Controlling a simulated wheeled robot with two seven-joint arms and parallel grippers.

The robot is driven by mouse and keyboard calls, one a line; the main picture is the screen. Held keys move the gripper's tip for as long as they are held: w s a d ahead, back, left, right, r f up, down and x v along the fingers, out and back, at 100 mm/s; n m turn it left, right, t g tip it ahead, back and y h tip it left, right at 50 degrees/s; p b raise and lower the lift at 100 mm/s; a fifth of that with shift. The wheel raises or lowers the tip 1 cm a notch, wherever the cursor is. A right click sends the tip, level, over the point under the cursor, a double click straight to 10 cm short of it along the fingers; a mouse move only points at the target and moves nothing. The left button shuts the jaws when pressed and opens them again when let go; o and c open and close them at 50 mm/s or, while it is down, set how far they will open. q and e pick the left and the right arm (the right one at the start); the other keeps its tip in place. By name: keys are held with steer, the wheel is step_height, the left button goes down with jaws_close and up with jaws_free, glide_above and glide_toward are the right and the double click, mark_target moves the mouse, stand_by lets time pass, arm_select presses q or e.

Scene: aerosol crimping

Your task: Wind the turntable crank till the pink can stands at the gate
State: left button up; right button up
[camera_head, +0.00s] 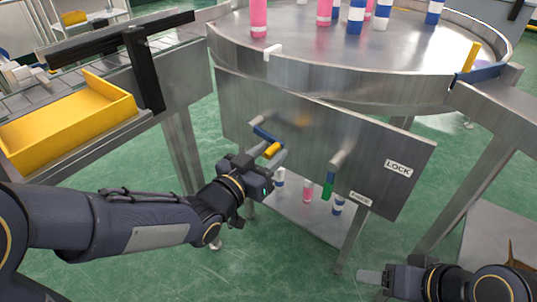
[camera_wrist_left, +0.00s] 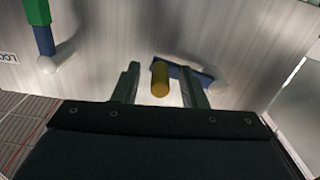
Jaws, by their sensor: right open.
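The crank, a blue arm (camera_head: 265,135) with a yellow handle (camera_head: 272,150), is on the metal front panel (camera_head: 320,130) below the round turntable (camera_head: 350,75). My left gripper (camera_head: 264,163) is at the handle. In the left wrist view the yellow handle (camera_wrist_left: 160,80) lies between the open fingers (camera_wrist_left: 160,85), with a gap on each side. A pink can (camera_head: 258,18) stands near the turntable's front left rim; other pink cans (camera_head: 324,12) stand farther back. My right gripper (camera_head: 370,277) is open and empty at lower right. I cannot tell which rim piece is the gate.
A green-handled lever (camera_head: 328,187) sits right of the crank, near a LOCK label (camera_head: 398,167). Blue-and-white cans (camera_head: 355,18) share the turntable. A yellow bar (camera_head: 471,57) stands at its right rim. A yellow tray (camera_head: 70,125) is at left. Several cans stand on the lower shelf.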

arm_select(q)
steer(key=shift+c, duration=0.2)
jaws_close()
